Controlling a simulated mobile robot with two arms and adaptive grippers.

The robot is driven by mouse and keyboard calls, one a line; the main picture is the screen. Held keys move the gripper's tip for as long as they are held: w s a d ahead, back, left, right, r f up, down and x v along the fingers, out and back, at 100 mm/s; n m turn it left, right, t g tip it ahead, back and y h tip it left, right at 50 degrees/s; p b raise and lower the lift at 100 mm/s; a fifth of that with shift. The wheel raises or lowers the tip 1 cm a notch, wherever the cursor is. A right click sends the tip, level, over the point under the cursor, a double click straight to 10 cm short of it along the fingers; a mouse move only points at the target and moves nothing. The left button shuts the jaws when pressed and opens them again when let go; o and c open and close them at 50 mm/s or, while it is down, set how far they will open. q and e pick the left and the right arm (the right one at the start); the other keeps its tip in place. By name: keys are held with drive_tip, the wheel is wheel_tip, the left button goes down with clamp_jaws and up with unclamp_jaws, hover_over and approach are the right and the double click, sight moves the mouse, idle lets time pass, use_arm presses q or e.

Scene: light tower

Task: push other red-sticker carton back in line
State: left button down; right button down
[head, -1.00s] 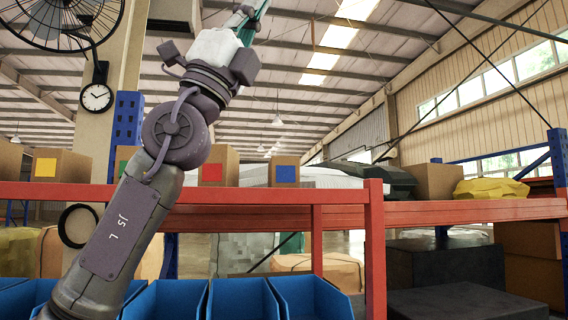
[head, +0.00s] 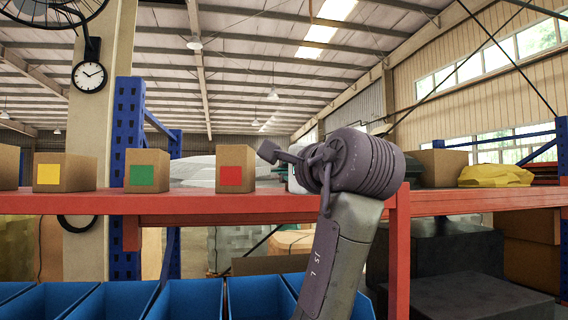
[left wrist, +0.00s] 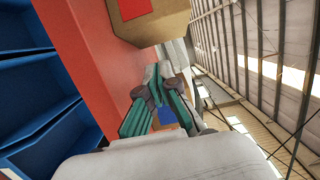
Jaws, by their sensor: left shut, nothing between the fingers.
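The red-sticker carton (head: 236,168) stands on the red shelf (head: 70,202) in the head view. It also shows at the top of the left wrist view (left wrist: 168,27), above my fingers. My left gripper (left wrist: 165,72) is shut and empty, with its teal fingertips together, and appears apart from that carton. In the head view my own arm, right of the carton, hides its fingers. A blue sticker (left wrist: 166,117) shows between the finger links in the wrist view; its carton is hidden in the head view. My right gripper is not in view.
Left of it stand a green-sticker carton (head: 146,171), a yellow-sticker carton (head: 64,172) and a cut-off carton (head: 8,167). Blue bins (head: 190,300) sit below the shelf. A plain carton (head: 443,168) and yellow wrapped goods (head: 495,175) are at the right.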

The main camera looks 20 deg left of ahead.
sight(252, 172)
use_arm(q)
drive_tip(key=p+x, duration=0.4)
drive_tip(key=x, duration=0.3)
drive_tip(key=shift+w+a+r, duration=0.1)
drive_tip(key=shift+w+a, duration=0.05)
drive_tip(key=shift+a, duration=0.15)
drive_tip(key=shift+w+a, duration=0.35)
drive_tip(key=shift+a, duration=0.05)
drive_tip(key=shift+s+a+f+b, duration=0.25)
drive_tip(key=shift+s+a+b, duration=0.1)
drive_tip(key=shift+a+b, duration=0.15)
drive_tip(key=shift+s+a, duration=0.2)
drive_tip(key=shift+a, duration=0.1)
drive_tip(key=shift+a+r, duration=0.1)
drive_tip(key=shift+r, duration=0.05)
